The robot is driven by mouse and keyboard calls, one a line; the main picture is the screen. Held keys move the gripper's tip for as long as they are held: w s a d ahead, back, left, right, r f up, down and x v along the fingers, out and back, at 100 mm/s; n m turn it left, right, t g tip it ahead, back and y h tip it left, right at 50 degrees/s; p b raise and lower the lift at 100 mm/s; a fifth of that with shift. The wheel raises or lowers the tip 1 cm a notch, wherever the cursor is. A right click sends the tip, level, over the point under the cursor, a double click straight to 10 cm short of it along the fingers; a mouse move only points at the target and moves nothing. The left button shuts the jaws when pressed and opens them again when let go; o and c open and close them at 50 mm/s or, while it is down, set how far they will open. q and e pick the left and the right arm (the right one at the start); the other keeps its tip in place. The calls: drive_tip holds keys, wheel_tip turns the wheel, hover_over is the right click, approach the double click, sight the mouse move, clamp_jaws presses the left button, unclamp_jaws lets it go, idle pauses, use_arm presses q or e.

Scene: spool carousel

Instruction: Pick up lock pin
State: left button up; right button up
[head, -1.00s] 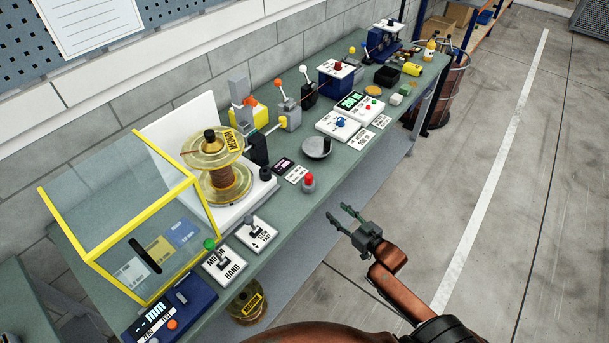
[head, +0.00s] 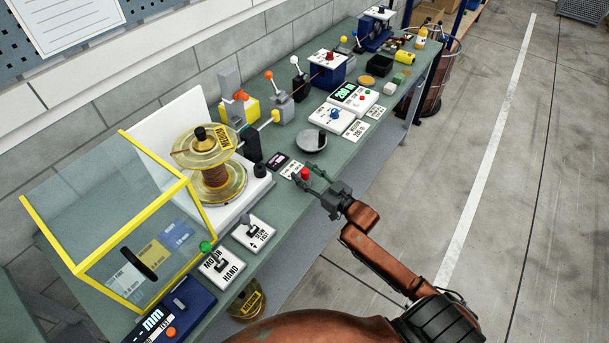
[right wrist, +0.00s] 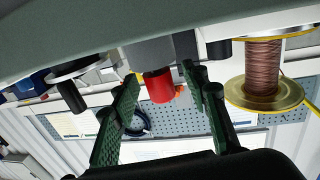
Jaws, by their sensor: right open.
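The dark pin (right wrist: 72,96) and dish also show at the left of the right wrist view, outside the fingers. My right gripper (head: 308,177) is open and empty at the bench's front edge, on the near side of the dish and apart from the pin. A red-capped button (head: 304,174) lies right by its fingertips; in the right wrist view the red cap (right wrist: 159,87) shows between the open fingers. My left gripper is not in view.
A spool of copper wire (head: 215,178) stands on a white base left of the gripper. A yellow-framed clear guard (head: 100,215) and lever panels (head: 222,265) are further left. White control boxes (head: 334,118) stand behind the dish.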

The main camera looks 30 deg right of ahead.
drive_tip(key=shift+w, duration=0.1)
drive_tip(key=shift+c, duration=0.6)
drive_tip(key=c, duration=0.6)
clamp_jaws()
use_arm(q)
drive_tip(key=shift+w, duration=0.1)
use_arm(e)
drive_tip(key=shift+r, duration=0.1)
